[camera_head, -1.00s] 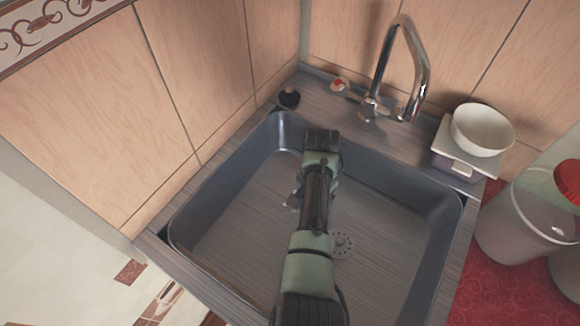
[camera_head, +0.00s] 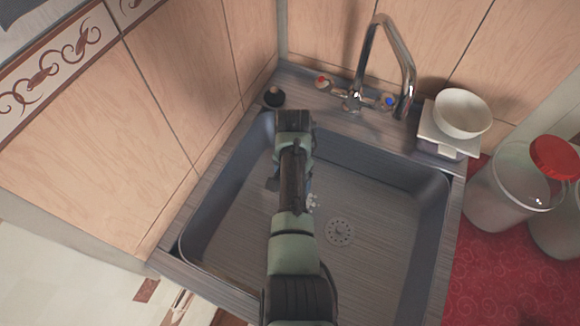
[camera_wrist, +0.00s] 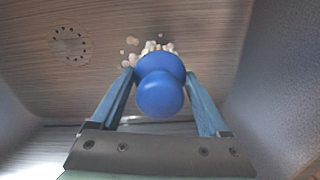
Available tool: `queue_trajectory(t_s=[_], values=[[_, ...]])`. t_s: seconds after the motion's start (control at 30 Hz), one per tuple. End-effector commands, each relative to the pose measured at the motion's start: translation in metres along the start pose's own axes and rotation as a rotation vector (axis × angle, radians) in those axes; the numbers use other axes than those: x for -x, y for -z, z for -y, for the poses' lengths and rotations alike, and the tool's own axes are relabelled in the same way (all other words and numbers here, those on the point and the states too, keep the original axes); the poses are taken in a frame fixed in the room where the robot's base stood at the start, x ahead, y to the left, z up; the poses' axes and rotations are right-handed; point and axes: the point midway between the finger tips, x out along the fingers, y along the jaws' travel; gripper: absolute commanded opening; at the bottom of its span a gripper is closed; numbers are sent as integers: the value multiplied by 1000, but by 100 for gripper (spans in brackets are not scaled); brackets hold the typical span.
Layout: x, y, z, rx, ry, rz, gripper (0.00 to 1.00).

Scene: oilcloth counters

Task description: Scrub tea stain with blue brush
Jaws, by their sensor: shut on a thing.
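The blue brush (camera_wrist: 160,93) is between the two fingers of my gripper (camera_wrist: 160,76), which is shut on it, in the wrist view. Its round knob faces the camera, and pale bristle-like tufts show past its far edge. Small pinkish-brown spots (camera_wrist: 130,41) lie on the sink floor beside the tufts; they may be the tea stain, part of which the brush may hide. Whether the bristles touch the floor is unclear. In the head view my arm reaches over the left part of the sink (camera_head: 375,215) and hides most of the brush and fingers.
The drain (camera_head: 340,232) is right of my arm. A tap (camera_head: 385,65) stands on the back rim, with a black stopper-like object (camera_head: 273,97) at its left. A white bowl (camera_head: 462,113) on a pale stand and red-lidded jar (camera_head: 515,185) are at the right.

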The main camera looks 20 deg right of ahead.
Motion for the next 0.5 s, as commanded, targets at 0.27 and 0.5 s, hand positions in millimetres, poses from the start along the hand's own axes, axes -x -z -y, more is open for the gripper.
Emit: queue_trajectory(t_s=[0.27,0.5], values=[[31,2,-2,3,1,-2,27],[43,4,-3,6,1,-2,27]])
